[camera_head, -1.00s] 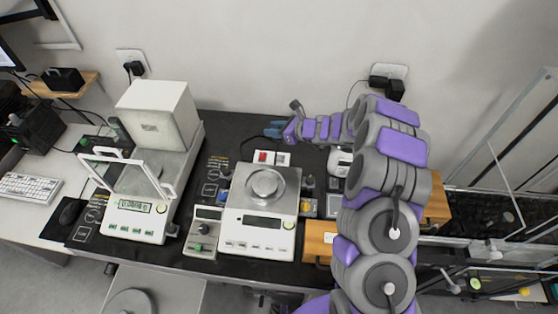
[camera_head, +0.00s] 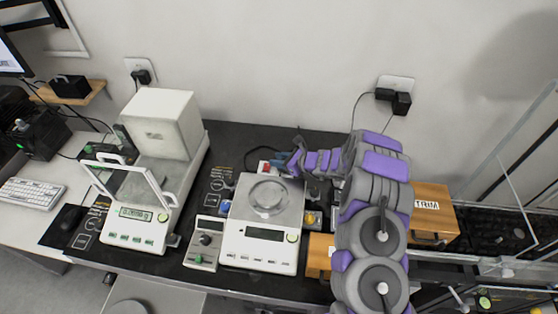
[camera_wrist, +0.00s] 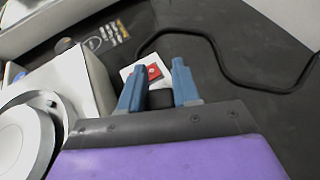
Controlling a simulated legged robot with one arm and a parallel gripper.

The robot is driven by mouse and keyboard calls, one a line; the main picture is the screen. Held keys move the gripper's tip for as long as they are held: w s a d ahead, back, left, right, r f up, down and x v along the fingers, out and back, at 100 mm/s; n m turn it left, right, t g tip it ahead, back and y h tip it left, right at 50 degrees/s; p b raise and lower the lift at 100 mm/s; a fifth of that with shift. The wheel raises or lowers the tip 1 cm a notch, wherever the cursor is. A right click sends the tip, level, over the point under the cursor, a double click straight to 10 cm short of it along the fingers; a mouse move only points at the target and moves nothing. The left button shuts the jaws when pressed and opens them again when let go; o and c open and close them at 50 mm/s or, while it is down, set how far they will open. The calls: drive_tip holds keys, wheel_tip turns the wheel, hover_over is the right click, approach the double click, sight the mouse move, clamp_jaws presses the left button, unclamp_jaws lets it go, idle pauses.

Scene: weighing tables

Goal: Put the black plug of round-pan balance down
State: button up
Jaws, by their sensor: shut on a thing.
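The round-pan balance (camera_head: 262,246) stands on the black table; its round pan (camera_head: 267,197) is bare, and part of it shows at the left of the wrist view (camera_wrist: 25,135). My gripper (camera_head: 279,162) is behind the balance, pointing left. In the wrist view, my gripper's blue fingers (camera_wrist: 157,66) are closed on a dark thing, the black plug (camera_wrist: 160,99), mostly hidden between them. A white socket block with a red switch (camera_wrist: 153,72) lies just beyond the fingers; the switch also shows in the head view (camera_head: 264,167). I cannot tell whether the plug touches the table.
A black cable (camera_wrist: 235,75) curves over the table beside the gripper. A balance with a boxy white housing (camera_head: 158,122) stands to the left. A small control box (camera_head: 205,241) is left of the round-pan balance. Dark table behind the balances is bare (camera_head: 230,140).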

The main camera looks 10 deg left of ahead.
drive_tip(key=o, duration=1.1)
drive_tip(key=shift+f, duration=0.1)
drive_tip(key=shift+c, duration=0.2)
drive_tip(key=shift+d+r, duration=0.15)
drive_tip(key=shift+r, duration=0.1)
drive_tip(key=p+v, duration=0.1)
drive_tip(key=v, duration=1)
drive_tip(key=shift+s+d+p, duration=0.25)
drive_tip(key=shift+d+p, duration=0.1)
drive_tip(key=shift+r, duration=0.15)
